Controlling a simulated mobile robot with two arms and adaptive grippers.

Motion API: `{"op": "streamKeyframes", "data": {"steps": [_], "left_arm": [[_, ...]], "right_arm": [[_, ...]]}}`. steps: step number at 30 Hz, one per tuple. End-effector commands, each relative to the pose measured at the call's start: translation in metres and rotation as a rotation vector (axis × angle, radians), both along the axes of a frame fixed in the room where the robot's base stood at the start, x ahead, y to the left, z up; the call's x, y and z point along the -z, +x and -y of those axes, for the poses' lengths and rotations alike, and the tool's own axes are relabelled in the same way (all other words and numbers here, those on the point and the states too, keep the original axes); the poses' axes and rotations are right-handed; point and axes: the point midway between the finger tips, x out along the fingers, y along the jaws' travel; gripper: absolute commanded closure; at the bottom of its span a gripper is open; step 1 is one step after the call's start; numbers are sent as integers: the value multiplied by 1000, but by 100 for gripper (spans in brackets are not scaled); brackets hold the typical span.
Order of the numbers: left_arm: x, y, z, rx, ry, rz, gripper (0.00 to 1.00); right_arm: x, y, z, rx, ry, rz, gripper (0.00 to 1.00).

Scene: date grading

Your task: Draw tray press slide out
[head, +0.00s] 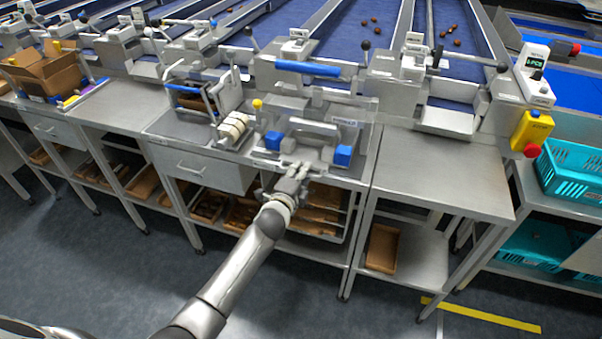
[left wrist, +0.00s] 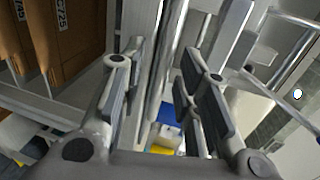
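The tray press (head: 312,133) is a grey metal unit on the bench with a blue block on each side, a raised bar across its middle and a small label at its upper right. My left gripper (head: 294,169) is at the front edge of the press, low and central. In the left wrist view my left gripper (left wrist: 160,68) has its fingers apart. A shiny metal bar (left wrist: 168,62) shows between them, with a gap visible on both sides. Whether the fingers touch it cannot be told. My right gripper is not in view.
The steel table (head: 440,175) to the right is bare. Brown cartons lie on the shelf below (head: 330,232). A yellow box with a red button (head: 531,133) and teal crates (head: 572,175) are at far right.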

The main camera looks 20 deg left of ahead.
Motion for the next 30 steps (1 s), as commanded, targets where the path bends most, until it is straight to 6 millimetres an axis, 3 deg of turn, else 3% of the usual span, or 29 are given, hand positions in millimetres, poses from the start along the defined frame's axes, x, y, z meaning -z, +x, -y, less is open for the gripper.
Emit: {"op": "streamKeyframes", "data": {"steps": [12, 19, 30], "left_arm": [[1, 5, 0, 0, 0, 0, 71], [1, 5, 0, 0, 0, 0, 100], [1, 4, 0, 0, 0, -1, 100]], "right_arm": [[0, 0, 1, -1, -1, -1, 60], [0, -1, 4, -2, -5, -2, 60], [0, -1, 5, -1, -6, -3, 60]]}}
